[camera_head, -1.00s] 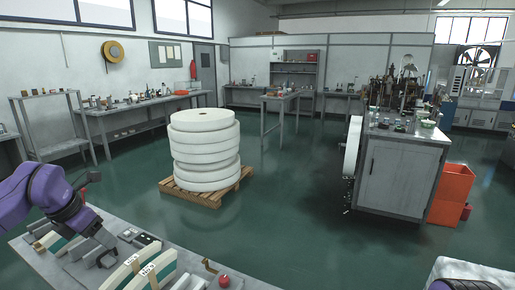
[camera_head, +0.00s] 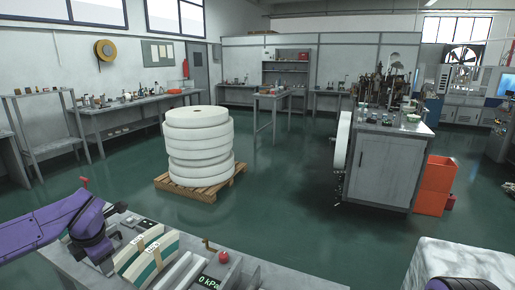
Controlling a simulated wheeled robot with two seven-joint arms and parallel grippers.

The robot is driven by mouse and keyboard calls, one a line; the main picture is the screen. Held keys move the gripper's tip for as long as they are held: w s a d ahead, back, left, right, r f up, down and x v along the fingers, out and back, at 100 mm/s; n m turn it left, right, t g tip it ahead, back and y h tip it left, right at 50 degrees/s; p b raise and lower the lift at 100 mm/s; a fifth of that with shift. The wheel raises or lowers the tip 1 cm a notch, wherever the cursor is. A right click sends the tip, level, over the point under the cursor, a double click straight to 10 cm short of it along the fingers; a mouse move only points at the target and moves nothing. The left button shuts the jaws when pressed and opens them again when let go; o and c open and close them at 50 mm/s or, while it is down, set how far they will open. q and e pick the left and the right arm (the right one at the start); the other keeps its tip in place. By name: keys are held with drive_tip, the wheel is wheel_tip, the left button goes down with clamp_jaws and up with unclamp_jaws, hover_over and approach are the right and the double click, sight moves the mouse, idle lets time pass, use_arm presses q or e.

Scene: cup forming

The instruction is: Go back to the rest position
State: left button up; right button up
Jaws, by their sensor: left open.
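My left arm (camera_head: 45,225), purple, comes in from the left in the head view. Its wrist is over the left part of the near workbench (camera_head: 245,274). My left gripper (camera_head: 106,265) points down by the bench top, small and dark, partly hidden by the wrist. It is open, and I see nothing held in it. A purple part of my right arm (camera_head: 462,284) shows at the bottom right edge. My right gripper is outside the picture.
The near bench carries curved cream pieces (camera_head: 150,250), a red knob (camera_head: 223,257) and a display (camera_head: 209,281). A stack of white rolls (camera_head: 198,145) stands on a pallet (camera_head: 207,190). A grey cabinet (camera_head: 383,170) and orange bins (camera_head: 434,185) stand right. Green floor between is clear.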

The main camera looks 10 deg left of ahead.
use_arm(q)
drive_tip(key=s+d+f+m+t+y+b, duration=0.1)
drive_tip(key=s+d+f+m+y+b, duration=0.15)
drive_tip(key=f+m, duration=0.45)
drive_tip(key=s+d+f+m+t+y+b, duration=0.1)
drive_tip(key=s+d+f+m, duration=0.25)
drive_tip(key=f, duration=0.85)
drive_tip(key=s+d+f+m+y+b, duration=0.1)
drive_tip(key=s+d+f+m+b, duration=0.2)
drive_tip(key=f, duration=0.6)
drive_tip(key=s+d+f+m+h, duration=0.2)
drive_tip(key=s+f+m, duration=0.3)
drive_tip(key=s, duration=0.3)
drive_tip(key=s+d+f+m+g+h+b, duration=0.1)
drive_tip(key=s+d+f+m+h, duration=0.1)
drive_tip(key=s+f+m, duration=0.3)
drive_tip(key=s+d+f, duration=0.1)
drive_tip(key=s+f, duration=0.1)
drive_tip(key=s, duration=0.2)
drive_tip(key=shift+d+f+g, duration=0.3)
drive_tip(key=shift+d, duration=0.1)
drive_tip(key=shift+s, duration=0.1)
